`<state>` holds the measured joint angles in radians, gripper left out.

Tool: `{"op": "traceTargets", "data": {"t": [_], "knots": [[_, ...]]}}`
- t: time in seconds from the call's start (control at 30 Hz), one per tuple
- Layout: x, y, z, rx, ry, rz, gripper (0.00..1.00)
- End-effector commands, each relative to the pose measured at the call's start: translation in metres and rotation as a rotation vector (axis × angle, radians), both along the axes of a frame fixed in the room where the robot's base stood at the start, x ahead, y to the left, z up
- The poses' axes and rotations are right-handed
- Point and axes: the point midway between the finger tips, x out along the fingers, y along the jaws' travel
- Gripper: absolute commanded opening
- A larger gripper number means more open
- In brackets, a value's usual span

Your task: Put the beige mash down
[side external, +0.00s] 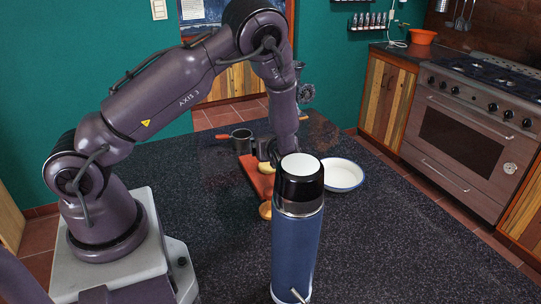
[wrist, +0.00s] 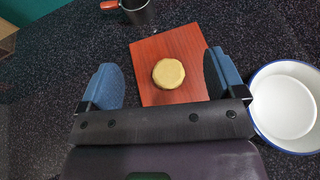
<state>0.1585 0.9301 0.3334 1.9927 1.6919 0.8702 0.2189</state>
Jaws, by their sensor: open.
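The beige mash (wrist: 169,73) is a round, flat-topped lump resting on a reddish-brown board (wrist: 150,52). The mash also shows partly in the side view (side external: 266,168), on the board (side external: 256,182) below my gripper (side external: 264,153). In the wrist view my gripper (wrist: 160,78) is open, with one blue finger on each side of the mash and a clear gap to both. Nothing is held. The near part of the board is hidden behind my gripper in the wrist view, and the flask hides some of the area in the side view.
A white blue-rimmed bowl (side external: 342,174) stands right of the board, close to my right finger in the wrist view. A dark mug (side external: 241,139) with an orange handle stands behind. A tall blue flask (side external: 297,240) stands in front. The right side of the dark countertop is clear.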

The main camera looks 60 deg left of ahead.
Motion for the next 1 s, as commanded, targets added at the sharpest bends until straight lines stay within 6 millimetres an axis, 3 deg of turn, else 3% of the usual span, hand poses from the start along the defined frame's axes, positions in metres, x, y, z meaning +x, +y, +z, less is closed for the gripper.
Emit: {"op": "traceTargets", "data": {"t": [0.17, 0.37, 0.7, 1.0], "knots": [[-0.004, -0.003, 0.022, -0.034, -0.062, 0.055, 0.89], [-0.032, -0.021, 0.084, -0.228, -0.355, 0.340, 0.89], [-0.107, -0.094, 0.175, -0.743, -0.862, 0.872, 0.89], [-0.168, -0.171, 0.227, -1.245, -1.113, 1.207, 0.89]]}}
